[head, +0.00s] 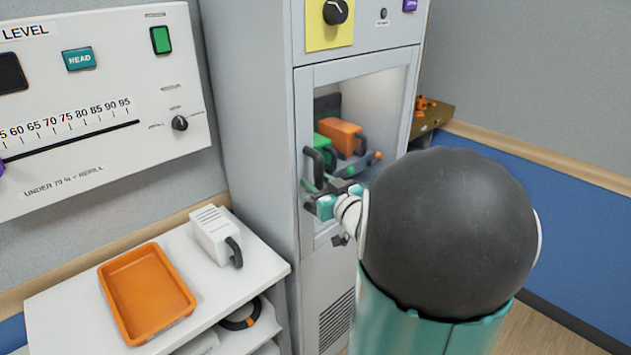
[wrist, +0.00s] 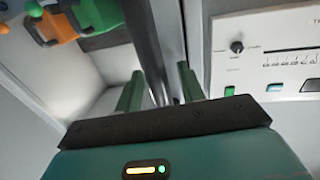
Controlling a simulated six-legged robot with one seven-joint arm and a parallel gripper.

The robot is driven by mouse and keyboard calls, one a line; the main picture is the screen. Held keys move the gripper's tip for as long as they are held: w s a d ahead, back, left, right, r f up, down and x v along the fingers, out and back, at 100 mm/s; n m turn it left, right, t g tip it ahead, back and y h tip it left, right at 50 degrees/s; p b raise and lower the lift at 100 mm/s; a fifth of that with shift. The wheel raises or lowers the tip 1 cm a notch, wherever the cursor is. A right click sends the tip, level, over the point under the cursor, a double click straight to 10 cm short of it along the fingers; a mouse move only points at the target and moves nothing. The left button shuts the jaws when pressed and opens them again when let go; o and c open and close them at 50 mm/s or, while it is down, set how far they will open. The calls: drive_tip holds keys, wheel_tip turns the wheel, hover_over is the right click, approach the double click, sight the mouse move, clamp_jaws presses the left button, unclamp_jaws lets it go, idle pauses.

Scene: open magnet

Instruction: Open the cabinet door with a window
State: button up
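The grey cabinet (head: 245,110) stands in the middle of the head view. Its windowed door (head: 305,105) looks shut, flush with the front. A dark curved handle (head: 313,165) is on the door's left side. My gripper (head: 318,197) is at the handle's lower part, partly hidden by my arm. In the wrist view my gripper's (wrist: 160,85) two green fingers stand apart. A dark upright bar (wrist: 148,45), probably the handle, runs between or just beyond them; I cannot tell whether they touch it.
Orange (head: 343,135) and green (head: 325,128) items show behind the window. At left, a white shelf unit (head: 65,300) holds an orange tray (head: 185,300) and a white handled box (head: 213,235). A slider panel (head: 110,165) hangs above. A brown ledge (head: 435,115) is at right.

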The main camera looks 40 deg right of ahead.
drive_tip(key=shift+s+r, duration=0.1)
drive_tip(key=shift+s, duration=0.1)
drive_tip(key=shift+w, duration=0.1)
clamp_jaws()
drive_tip(key=shift+s, duration=0.25)
